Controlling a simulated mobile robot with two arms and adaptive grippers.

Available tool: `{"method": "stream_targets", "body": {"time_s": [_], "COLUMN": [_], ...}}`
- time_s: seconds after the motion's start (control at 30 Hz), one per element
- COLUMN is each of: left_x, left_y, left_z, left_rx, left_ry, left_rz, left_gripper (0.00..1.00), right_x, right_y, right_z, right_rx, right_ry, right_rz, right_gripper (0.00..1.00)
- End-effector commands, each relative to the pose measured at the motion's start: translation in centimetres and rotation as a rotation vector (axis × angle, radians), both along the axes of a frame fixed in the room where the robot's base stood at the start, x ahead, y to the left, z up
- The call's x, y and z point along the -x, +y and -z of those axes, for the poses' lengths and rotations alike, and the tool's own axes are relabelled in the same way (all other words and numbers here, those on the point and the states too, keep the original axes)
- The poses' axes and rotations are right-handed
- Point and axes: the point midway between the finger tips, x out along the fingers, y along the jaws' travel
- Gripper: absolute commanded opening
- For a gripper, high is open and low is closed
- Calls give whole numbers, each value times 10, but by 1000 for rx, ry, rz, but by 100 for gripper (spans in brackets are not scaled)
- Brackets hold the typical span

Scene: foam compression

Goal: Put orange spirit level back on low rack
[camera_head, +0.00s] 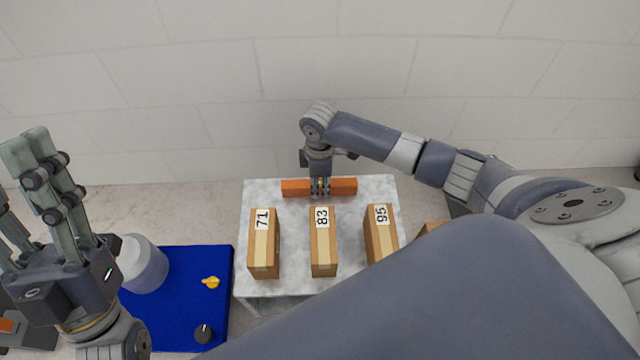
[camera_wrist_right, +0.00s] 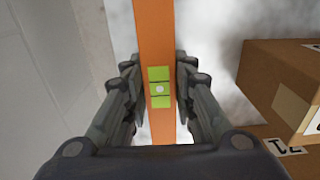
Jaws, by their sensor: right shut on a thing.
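The orange spirit level (camera_head: 296,188) is a long bar near the back edge of the pale marbled table (camera_head: 385,186), behind the boxes. My right gripper (camera_head: 320,188) points down and is shut on the middle of the level. In the right wrist view the level (camera_wrist_right: 155,30) runs between the fingers (camera_wrist_right: 160,92), with its green vial between them. I cannot tell whether the level touches the tabletop. My left gripper (camera_head: 22,185) is at the far left, fingers up and spread, empty. I cannot make out the low rack for certain.
Boxes marked 71 (camera_head: 264,250), 83 (camera_head: 323,248) and 95 (camera_head: 380,240) stand on the table; another is partly hidden by my arm. A blue mat (camera_head: 185,290) holds a white cylinder (camera_head: 143,264), a yellow knob (camera_head: 211,282) and a black knob (camera_head: 203,334). A wall stands behind.

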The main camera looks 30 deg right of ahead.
Motion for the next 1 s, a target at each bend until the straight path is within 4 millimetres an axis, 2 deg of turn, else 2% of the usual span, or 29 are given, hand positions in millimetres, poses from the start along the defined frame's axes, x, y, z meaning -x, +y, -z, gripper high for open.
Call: {"method": "stream_targets", "body": {"time_s": [0.33,0.37,0.4,0.43,0.87,1.0], "left_x": [-2,-2,-2,-2,-1,-19], "left_y": [-1,-1,-1,-1,0,-4], "left_z": [0,1,1,1,-1,9], "left_rx": [-3,-4,-4,-4,-3,-32], "left_ry": [11,11,11,11,8,107], "left_rz": [0,0,0,-1,-1,-5], "left_gripper": [45,45,45,45,45,45], "right_x": [0,0,0,0,0,0], "right_y": [0,0,0,0,0,0], "right_z": [3,3,3,3,-3,-13], "right_rx": [0,1,1,1,0,0], "right_ry": [1,0,0,0,-1,-1], "right_rz": [0,0,0,0,0,0], "right_gripper": [0,31,40,45,45,45]}}
